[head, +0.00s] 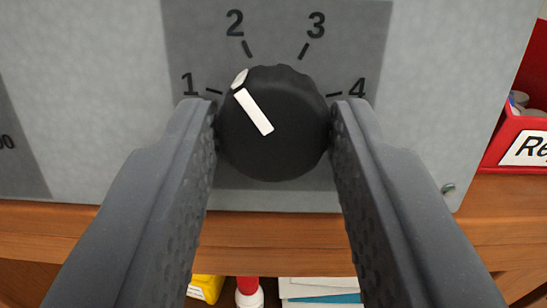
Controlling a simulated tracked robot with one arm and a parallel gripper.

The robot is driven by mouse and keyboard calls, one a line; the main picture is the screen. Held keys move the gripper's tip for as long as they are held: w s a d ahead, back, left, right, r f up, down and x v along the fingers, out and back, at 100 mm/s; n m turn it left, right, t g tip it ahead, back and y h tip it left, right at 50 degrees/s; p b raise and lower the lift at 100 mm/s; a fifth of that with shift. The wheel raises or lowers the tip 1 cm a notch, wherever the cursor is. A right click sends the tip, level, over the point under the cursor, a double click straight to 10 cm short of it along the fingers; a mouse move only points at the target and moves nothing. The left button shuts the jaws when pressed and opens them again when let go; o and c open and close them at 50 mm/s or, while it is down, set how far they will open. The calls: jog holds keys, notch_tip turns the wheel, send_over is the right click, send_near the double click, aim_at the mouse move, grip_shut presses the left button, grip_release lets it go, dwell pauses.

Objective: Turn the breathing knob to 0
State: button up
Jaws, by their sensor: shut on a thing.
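The round black breathing knob (285,150) sits on a grey panel in the middle of the head view. Its white pointer bar (253,111) and a white edge mark (240,78) point up and left, between the printed 1 (187,84) and 2 (235,23). The numbers 3 (316,25) and 4 (357,88) follow to the right. No 0 shows; the fingers cover parts of the panel beside and below the knob. My gripper (272,118) is shut on the knob, one finger on its left side and one on its right.
The light grey panel (450,90) fills the upper view and has a small screw (448,188) at lower right. A red bin (515,140) with a white label stands at the right. Below is a wooden shelf edge (275,240), with yellow, red and white items underneath.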

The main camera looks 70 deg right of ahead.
jog(key=n+p, duration=0.2)
jog(key=p, duration=0.1)
jog(key=r+n+t+p, duration=0.1)
jog(key=n+p, duration=0.1)
jog(key=p, duration=0.1)
jog(key=shift+s+d+n+y+p, duration=0.1)
jog(key=shift+d+n+y+p, duration=0.1)
jog(key=shift+n+y+p, duration=0.15)
jog(key=n+y+p, duration=0.1)
jog(key=n+p, duration=0.4)
jog(key=shift+f+t, duration=0.1)
jog(key=shift+t, duration=0.3)
jog(key=n+y+p, duration=0.1)
jog(key=n+p, duration=0.3)
jog(key=n, duration=0.2)
jog(key=shift+f+n+y+p, duration=0.2)
jog(key=shift+n+y+p, duration=0.25)
jog(key=shift+n, duration=1.5)
jog(key=shift+a+f, duration=0.1)
jog(key=o, duration=1)
